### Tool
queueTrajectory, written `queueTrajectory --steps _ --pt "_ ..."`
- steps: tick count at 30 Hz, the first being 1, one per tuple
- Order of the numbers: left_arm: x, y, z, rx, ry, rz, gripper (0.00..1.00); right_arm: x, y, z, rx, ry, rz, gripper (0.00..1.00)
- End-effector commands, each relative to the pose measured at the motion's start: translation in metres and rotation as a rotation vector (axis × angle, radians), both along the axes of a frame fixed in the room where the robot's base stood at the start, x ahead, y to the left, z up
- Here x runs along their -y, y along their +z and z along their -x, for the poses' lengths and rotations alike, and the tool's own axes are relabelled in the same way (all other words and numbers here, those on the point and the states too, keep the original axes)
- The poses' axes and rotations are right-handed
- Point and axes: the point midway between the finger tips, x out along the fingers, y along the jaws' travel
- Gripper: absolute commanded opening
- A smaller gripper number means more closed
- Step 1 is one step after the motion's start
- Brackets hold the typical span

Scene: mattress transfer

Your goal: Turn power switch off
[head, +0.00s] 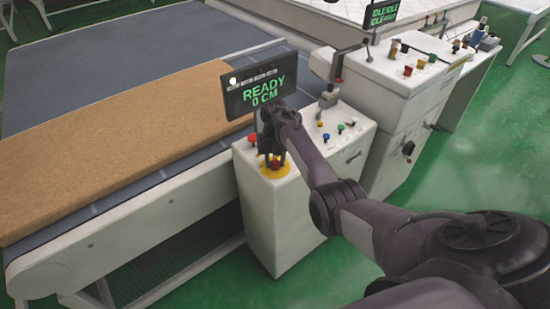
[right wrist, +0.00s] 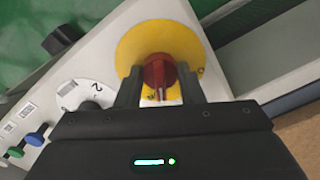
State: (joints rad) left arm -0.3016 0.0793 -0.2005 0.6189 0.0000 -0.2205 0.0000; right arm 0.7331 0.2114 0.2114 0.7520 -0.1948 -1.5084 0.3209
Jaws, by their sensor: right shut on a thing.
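The power switch is a red knob (right wrist: 158,73) on a round yellow plate (right wrist: 128,46), on top of the white control cabinet (head: 281,222). In the head view the yellow plate (head: 284,171) shows at the cabinet's front left, with the knob partly hidden by my right gripper (head: 276,160). In the right wrist view my right gripper (right wrist: 160,88) has one finger on each side of the red knob and is shut on it. The knob's ridge points roughly toward the gripper palm, and a mark shows on the plate to its right. My left gripper is not in view.
A screen (head: 253,91) reading READY 0 CM stands behind the switch. Coloured buttons (head: 340,129) and a numbered white dial (right wrist: 88,94) sit beside it. A brown mattress slab (head: 110,140) lies on the conveyor at left. A larger cabinet (head: 400,90) stands at right.

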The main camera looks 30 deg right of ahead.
Motion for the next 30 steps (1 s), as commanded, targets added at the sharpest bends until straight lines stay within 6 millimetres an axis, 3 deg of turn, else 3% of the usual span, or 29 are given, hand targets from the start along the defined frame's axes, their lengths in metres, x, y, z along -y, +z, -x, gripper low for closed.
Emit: queueTrajectory --steps 12,30 --pt "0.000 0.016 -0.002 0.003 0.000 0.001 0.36 0.001 0.002 0.000 -0.001 0.398 0.000 0.12" --pt "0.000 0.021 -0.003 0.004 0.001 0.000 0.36 0.001 0.001 0.000 0.001 0.960 0.001 0.12"
